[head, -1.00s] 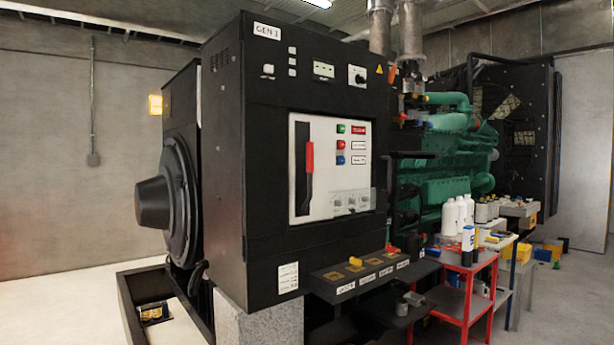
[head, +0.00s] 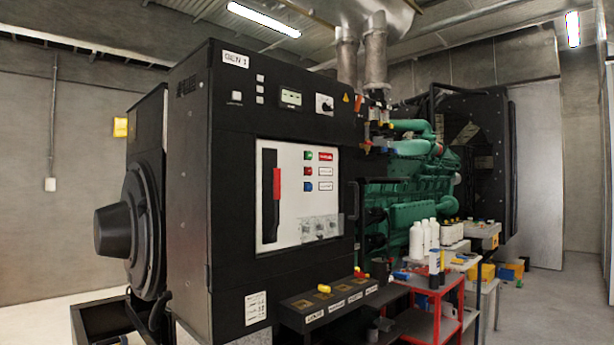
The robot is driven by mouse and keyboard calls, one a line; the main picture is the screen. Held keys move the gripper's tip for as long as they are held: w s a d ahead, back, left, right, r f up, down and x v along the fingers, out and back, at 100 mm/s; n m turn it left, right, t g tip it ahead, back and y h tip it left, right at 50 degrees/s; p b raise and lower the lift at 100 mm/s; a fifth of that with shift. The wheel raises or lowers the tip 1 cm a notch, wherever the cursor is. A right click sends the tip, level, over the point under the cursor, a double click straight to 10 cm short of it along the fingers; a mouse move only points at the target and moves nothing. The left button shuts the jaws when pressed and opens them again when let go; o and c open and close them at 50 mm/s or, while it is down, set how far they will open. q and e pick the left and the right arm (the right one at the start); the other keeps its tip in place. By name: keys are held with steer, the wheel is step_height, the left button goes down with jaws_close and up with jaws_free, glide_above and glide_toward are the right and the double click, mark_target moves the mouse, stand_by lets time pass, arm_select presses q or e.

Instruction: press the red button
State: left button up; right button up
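The red button (head: 309,171) is on the white panel of the black control cabinet (head: 230,200) marked GEN 1. It sits in a column between a green button (head: 308,156) above and a blue button (head: 308,187) below, with small labels to their right. A black lever with a red grip (head: 277,188) stands upright to the left of the buttons. Neither of my grippers is in the head view.
A black shelf (head: 320,308) with labelled yellow-topped items juts out below the cabinet front. Open floor (head: 560,310) lies at the right.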

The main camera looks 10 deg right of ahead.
stand_by(0.3)
jaws_close()
stand_by(1.1)
steer(key=shift+w+r, duration=0.1)
steer(key=shift+w, duration=0.05)
